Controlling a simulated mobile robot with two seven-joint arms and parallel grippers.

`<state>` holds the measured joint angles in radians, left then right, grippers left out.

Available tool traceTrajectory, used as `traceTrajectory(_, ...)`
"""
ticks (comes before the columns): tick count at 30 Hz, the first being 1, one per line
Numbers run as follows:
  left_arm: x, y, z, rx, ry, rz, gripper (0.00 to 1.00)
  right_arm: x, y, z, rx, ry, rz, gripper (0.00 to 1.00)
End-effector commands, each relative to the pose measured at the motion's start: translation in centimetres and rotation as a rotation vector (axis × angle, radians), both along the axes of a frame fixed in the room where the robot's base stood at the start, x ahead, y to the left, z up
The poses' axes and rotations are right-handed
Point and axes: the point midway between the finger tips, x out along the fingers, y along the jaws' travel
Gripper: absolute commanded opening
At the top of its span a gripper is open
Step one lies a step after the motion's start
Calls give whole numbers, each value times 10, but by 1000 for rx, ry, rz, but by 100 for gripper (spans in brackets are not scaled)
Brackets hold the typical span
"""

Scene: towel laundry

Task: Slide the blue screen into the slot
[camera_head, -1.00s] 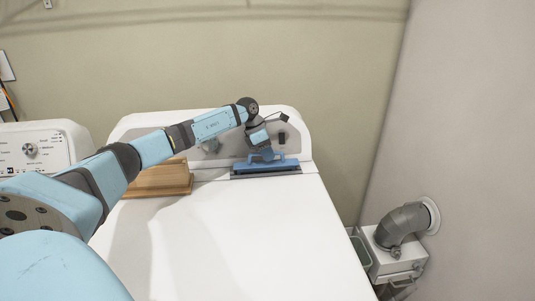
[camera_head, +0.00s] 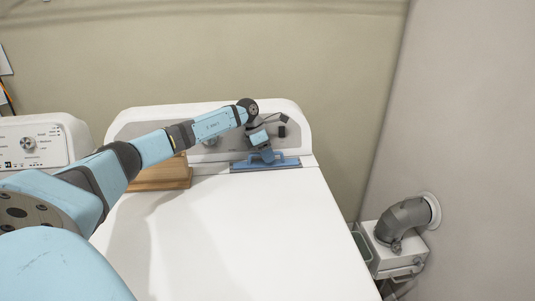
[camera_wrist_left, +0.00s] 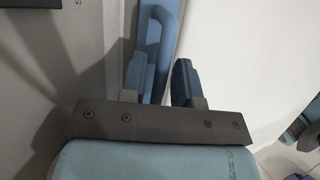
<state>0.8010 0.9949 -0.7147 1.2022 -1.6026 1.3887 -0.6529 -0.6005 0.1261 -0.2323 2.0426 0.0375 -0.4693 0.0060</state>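The blue screen (camera_head: 265,164) lies flat along the slot at the back right of the white dryer's top, its strip nearly level with the surface. It hides the slot. Its raised blue handle (camera_wrist_left: 156,38) shows in the left wrist view. My left gripper (camera_head: 265,152) is at the handle from above. In the left wrist view my left gripper (camera_wrist_left: 160,84) has its fingers on either side of the handle, with a narrow gap on the right finger's side. How deep the screen sits is hard to see. My right gripper is out of view.
A wooden box (camera_head: 160,177) stands on the dryer (camera_head: 235,230), left of the screen. The control panel (camera_head: 215,121) rises close behind the slot. A grey duct (camera_head: 402,222) is on the right wall. The dryer's front top is clear.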

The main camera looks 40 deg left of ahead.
Motion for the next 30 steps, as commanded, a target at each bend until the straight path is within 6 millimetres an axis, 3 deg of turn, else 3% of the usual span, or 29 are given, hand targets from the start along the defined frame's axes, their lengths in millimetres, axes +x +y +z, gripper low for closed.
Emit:
traceTrajectory(13,0,0,0,0,0,0,42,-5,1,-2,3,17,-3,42)
traceTrajectory(19,-6,15,35,2,-4,1,42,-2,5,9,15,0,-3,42)
traceTrajectory(30,-21,45,107,1,-3,2,42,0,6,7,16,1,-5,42)
